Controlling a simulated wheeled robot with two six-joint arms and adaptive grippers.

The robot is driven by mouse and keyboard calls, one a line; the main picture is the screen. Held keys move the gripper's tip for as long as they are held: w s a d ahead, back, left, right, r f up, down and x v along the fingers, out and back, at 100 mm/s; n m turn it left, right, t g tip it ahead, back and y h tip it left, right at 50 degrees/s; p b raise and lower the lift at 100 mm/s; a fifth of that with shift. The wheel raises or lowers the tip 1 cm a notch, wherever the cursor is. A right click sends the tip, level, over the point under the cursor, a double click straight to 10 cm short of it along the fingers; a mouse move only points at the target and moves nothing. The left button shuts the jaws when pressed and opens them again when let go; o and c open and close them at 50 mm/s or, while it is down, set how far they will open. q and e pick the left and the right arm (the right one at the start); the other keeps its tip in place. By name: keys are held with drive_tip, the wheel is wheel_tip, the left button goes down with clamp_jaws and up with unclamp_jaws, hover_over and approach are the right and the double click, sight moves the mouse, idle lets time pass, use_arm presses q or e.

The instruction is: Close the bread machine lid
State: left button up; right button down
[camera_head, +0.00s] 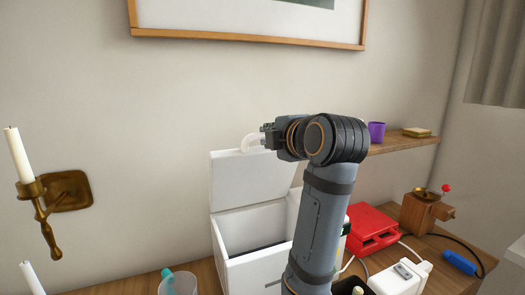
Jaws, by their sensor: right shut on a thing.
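The white bread machine (262,268) stands on the wooden counter, its box open at the top with a dark inside showing. Its lid (245,182) stands up at the back of the box, tilted open. The exact contact is small and partly hidden by the gripper's body. My right arm covers the right side of the machine. My left gripper is not in view.
A red appliance (370,228), a white device (400,278) and a wooden grinder (424,211) stand to the right. A shelf (405,144) holds a purple cup (376,131). A clear cup (178,284) stands front left. A brass candle holder (65,192) is on the left wall.

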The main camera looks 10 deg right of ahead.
drive_tip(key=shift+s+d+f+t+b, duration=0.1)
drive_tip(key=shift+s+f+t+b, duration=0.3)
drive_tip(key=shift+s+b, duration=0.3)
drive_tip(key=shift+w, duration=0.1)
drive_tip(key=c, duration=1.6)
unclamp_jaws()
drive_tip(key=shift+o, duration=0.2)
drive_tip(key=v, duration=0.7)
drive_tip(key=shift+s+d, duration=0.15)
drive_tip(key=shift+s, duration=0.1)
